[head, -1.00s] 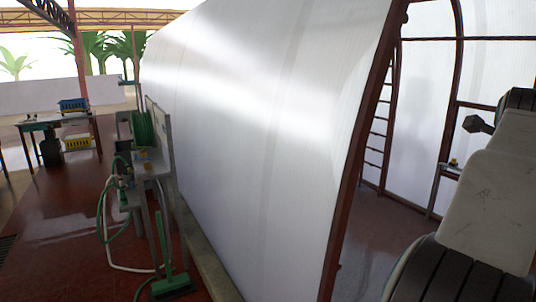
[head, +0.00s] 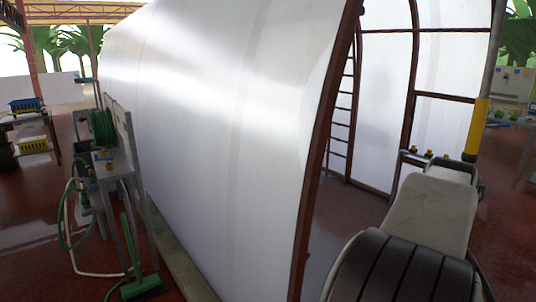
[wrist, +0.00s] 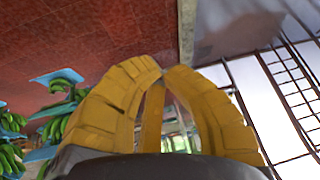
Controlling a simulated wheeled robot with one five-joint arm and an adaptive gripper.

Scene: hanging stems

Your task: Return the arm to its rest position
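My gripper (wrist: 166,70) shows in the wrist view as yellow ribbed fingers that curve in toward each other. Their tips come together with only a sliver between them, and nothing is held. A narrow yellow strip stands behind them, between the two curved fingers. In the head view my arm (head: 430,215) shows at the lower right as a pale link with dark rounded parts. The gripper itself does not show in the head view.
A large translucent-walled tunnel (head: 220,120) fills the middle. A hose cart (head: 110,160) and a green broom (head: 140,285) stand left of it. Green banana bunches (wrist: 60,125) hang left in the wrist view.

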